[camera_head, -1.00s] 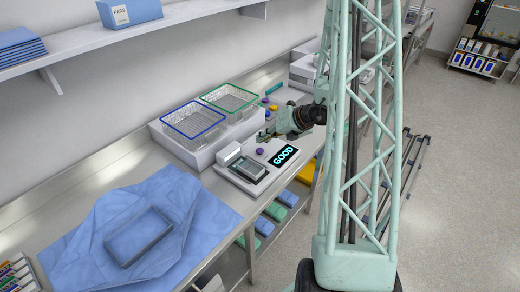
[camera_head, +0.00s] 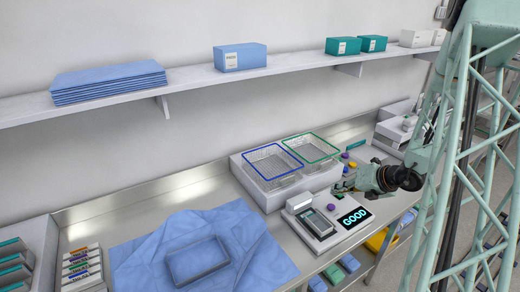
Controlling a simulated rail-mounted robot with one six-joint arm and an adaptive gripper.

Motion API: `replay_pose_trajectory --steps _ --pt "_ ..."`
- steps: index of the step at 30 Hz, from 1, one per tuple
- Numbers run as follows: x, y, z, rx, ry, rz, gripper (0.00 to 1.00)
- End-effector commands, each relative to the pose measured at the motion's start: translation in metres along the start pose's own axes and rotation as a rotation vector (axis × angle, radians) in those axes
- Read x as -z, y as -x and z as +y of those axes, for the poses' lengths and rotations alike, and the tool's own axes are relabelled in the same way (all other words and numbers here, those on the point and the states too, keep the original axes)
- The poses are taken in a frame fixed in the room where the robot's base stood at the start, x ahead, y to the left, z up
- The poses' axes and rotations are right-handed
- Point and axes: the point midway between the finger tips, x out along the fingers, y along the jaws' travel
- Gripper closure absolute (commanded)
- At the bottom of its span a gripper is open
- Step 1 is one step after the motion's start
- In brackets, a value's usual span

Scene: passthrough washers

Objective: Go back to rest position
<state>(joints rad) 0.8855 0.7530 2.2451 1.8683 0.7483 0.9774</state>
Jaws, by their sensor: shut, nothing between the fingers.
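My gripper (camera_head: 343,186) is at the end of my arm, right of centre, just above the counter by the tester with the lit GOOD display (camera_head: 355,218). It is shut with nothing visible in it, though its fingers are small in this view. The tester (camera_head: 318,222) is a white unit with a grey screen-like plate, and a purple knob (camera_head: 331,208) sits on it. My arm reaches in from the right, beside my pale green lattice column.
A blue-rimmed basket (camera_head: 272,165) and a green-rimmed basket (camera_head: 310,150) stand on a white block behind the tester. A shelf (camera_head: 190,88) with boxes runs along the wall.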

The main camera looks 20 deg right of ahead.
Motion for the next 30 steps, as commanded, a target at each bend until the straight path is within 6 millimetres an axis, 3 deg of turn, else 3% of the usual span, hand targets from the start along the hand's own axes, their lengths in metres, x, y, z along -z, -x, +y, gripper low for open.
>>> replay_pose_trajectory --steps 6,11,17,30 --pt "0.0 0.0 0.001 -0.001 0.004 0.0 1.0" --pt "-0.002 0.002 0.018 -0.017 0.056 0.008 1.0" --pt "-0.004 0.008 0.058 -0.057 0.189 0.028 1.0" --pt "0.009 0.034 0.171 -0.175 0.586 0.086 1.0"
